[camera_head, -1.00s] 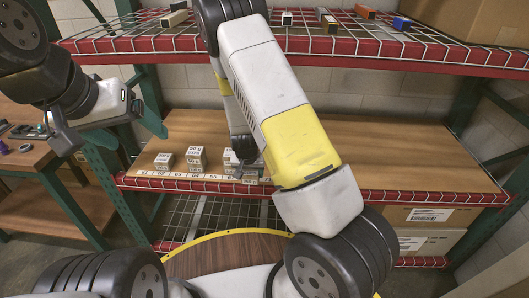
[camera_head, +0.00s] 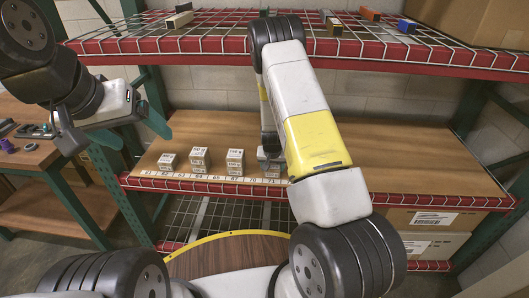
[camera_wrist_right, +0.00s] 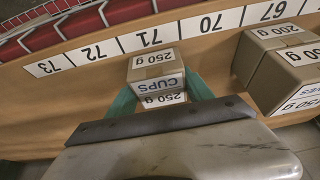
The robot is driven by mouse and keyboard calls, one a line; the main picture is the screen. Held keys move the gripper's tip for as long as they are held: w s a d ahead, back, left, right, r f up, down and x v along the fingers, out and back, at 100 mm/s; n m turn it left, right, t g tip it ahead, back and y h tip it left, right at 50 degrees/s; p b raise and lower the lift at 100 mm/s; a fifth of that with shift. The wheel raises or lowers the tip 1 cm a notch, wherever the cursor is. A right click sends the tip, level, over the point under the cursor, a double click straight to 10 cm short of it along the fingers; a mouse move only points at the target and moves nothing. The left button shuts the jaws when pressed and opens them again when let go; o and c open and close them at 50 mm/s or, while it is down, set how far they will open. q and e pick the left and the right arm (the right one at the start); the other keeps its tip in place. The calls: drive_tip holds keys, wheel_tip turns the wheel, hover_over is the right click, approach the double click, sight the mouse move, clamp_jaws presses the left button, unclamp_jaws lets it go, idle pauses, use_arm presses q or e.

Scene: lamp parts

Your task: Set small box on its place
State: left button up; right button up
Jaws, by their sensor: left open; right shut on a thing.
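Whether the box touches the shelf is hard to tell. My left gripper (camera_head: 122,122) is open and empty at the left, away from the boxes.
Left of the held box stand a box stack (camera_head: 235,161), another stack (camera_head: 199,160) and a low box (camera_head: 168,161). The wooden shelf (camera_head: 410,165) is clear to the right. A wire shelf (camera_head: 350,45) hangs above.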

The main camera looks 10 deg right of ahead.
drive_tip(key=o, duration=1.6)
drive_tip(key=shift+f, duration=0.1)
drive_tip(key=shift+o, duration=0.2)
drive_tip(key=s+a+r+y, duration=0.15)
drive_tip(key=s+r, duration=0.35)
drive_tip(key=r, duration=0.6)
drive_tip(key=s+a+r+n+t+y, duration=0.15)
drive_tip(key=s+r, duration=0.35)
drive_tip(key=r, duration=0.6)
drive_tip(key=s+a+r+g, duration=0.15)
drive_tip(key=s+r, duration=0.35)
drive_tip(key=r, duration=0.6)
drive_tip(key=s+r+n+t, duration=0.1)
drive_tip(key=s+r, duration=0.4)
drive_tip(key=s, duration=0.4)
drive_tip(key=s+r+n+t, duration=0.1)
drive_tip(key=s+r, duration=0.4)
drive_tip(key=s, duration=0.4)
drive_tip(key=shift+a, duration=0.15)
